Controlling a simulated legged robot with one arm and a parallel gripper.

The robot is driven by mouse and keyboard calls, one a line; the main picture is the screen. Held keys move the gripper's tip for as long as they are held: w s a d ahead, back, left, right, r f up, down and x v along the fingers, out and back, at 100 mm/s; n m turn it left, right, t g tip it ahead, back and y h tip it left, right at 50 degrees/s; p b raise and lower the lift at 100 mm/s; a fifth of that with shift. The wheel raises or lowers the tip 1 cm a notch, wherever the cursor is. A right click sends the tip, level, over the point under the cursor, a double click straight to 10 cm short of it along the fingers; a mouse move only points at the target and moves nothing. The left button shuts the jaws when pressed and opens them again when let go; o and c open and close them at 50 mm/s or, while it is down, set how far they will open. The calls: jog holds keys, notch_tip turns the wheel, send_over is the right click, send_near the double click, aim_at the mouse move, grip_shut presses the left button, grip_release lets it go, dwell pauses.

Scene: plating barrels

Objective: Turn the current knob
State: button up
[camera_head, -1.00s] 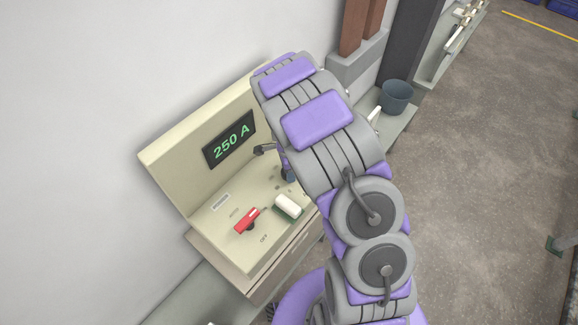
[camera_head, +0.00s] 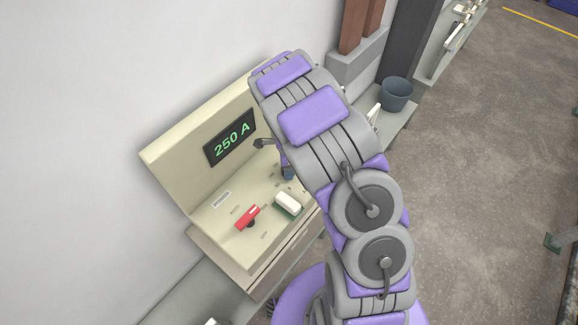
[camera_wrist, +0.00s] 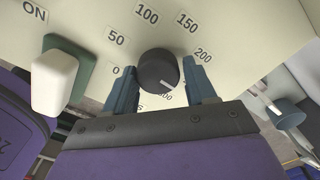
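The current knob (camera_wrist: 158,70) is dark and round, with a pale pointer mark toward the lower right of its printed scale, past 200. It stands between the two blue fingers of my gripper (camera_wrist: 160,66) in the wrist view. The fingers are apart, one on each side of the knob with narrow gaps; I cannot tell whether either touches. In the head view the arm hides the knob, and only part of my gripper (camera_head: 275,157) shows. The display (camera_head: 231,137) on the cream console (camera_head: 180,165) reads 250 A in green.
A red switch handle (camera_head: 247,217) and a white rocker on a green base (camera_head: 288,203) sit on the console near the knob. The rocker (camera_wrist: 55,80) is just left of the fingers in the wrist view. A grey bucket (camera_head: 396,94) stands behind the arm.

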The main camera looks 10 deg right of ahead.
jog(key=o, duration=0.3)
jog(key=shift+a, duration=0.2)
jog(key=shift+d+r, duration=0.1)
jog(key=shift+r, duration=0.25)
notch_tip(320, 180, up, 17)
jog(key=shift+f, duration=0.2)
dwell(0.4)
jog(key=s+d+r+n+b, duration=0.25)
jog(key=s+n+b, duration=0.45)
jog(key=s, duration=0.8)
jog(key=s+f+n+b, duration=0.1)
jog(key=s+n, duration=0.3)
jog(key=s, duration=0.2)
jog(key=s+a+f+n+g+b, duration=0.1)
jog(key=s+n+b, duration=0.1)
jog(key=s+n, duration=0.2)
jog(key=s+a+f+n+b, duration=0.1)
jog(key=s+n, duration=0.3)
jog(key=s, duration=0.5)
jog(key=shift+s+a+f+n+g+b, duration=0.15)
jog(key=shift+s+f+n+g+b, duration=0.2)
jog(key=shift+b, duration=0.3)
